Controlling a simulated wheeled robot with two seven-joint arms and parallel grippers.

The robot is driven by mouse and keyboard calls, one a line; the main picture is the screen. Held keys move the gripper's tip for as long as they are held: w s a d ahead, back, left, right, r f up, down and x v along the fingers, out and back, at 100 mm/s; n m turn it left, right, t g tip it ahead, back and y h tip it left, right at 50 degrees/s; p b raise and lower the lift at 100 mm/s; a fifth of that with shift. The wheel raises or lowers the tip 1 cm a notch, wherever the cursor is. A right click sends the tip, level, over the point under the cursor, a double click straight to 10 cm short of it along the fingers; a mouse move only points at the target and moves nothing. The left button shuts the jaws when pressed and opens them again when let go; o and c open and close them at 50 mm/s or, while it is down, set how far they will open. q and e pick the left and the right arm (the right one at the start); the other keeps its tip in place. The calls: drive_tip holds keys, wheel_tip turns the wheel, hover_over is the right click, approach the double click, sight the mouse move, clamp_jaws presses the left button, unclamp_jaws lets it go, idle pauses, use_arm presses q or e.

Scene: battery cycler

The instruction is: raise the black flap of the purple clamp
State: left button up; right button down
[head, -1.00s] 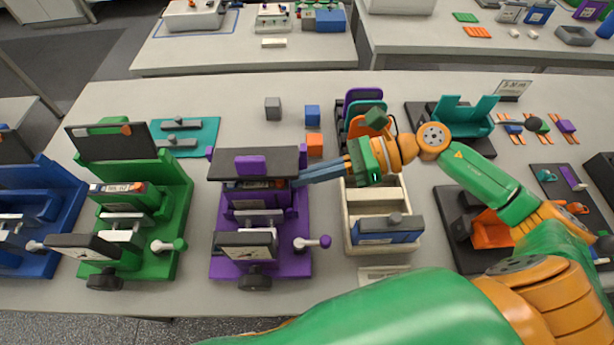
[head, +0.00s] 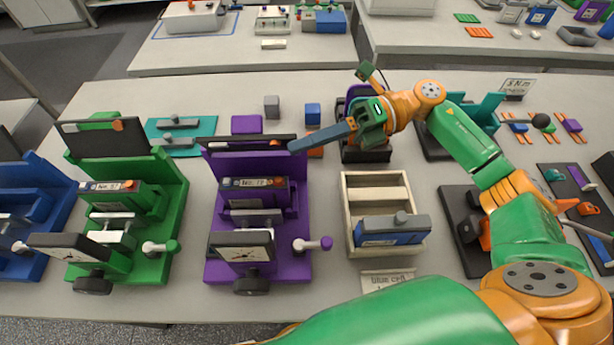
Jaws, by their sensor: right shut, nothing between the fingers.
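The purple clamp (head: 218,225) stands mid-table, left of centre. The labelled cell (head: 254,184) in the clamp is now uncovered below the flap. My right gripper (head: 293,147) is shut and empty. Its long grey-blue fingers reach in from the right, with the tips at the flap's right end; I cannot tell whether they touch it. My left gripper is not in view.
A green clamp (head: 170,205) with its black flap upright stands to the left, a blue clamp (head: 38,200) beyond it. A beige tray (head: 349,215) with a blue-grey device (head: 390,232) is at the right. Small grey (head: 272,106) and blue (head: 313,113) cubes lie behind.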

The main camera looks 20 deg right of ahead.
drive_tip(key=m, duration=0.1)
drive_tip(key=w+m+y+b, duration=0.1)
drive_tip(key=w+m, duration=0.1)
drive_tip(key=m, duration=0.1)
drive_tip(key=shift+d+r+y+b, duration=0.25)
drive_tip(key=shift+r+y+b, duration=0.05)
drive_tip(key=shift+r+b, duration=0.1)
drive_tip(key=shift+w+d+r+m+y+b, duration=0.1)
drive_tip(key=shift+w+m+y+b, duration=0.2)
drive_tip(key=shift+m, duration=0.35)
drive_tip(key=shift+w+d+f+m+y+b, duration=0.1)
drive_tip(key=shift+w+m+b, duration=0.1)
drive_tip(key=shift+w+m, duration=0.4)
drive_tip(key=shift+w+d+r+m+y+b, duration=0.1)
drive_tip(key=shift+w+m+y+b, duration=0.15)
drive_tip(key=shift+m, duration=0.5)
drive_tip(key=shift+d, duration=0.2)
drive_tip(key=d+b, duration=0.5)
drive_tip(key=d, duration=0.1)
drive_tip(key=shift+d+f, duration=0.35)
drive_tip(key=shift+f, duration=0.05)
drive_tip(key=shift+w, duration=0.1)
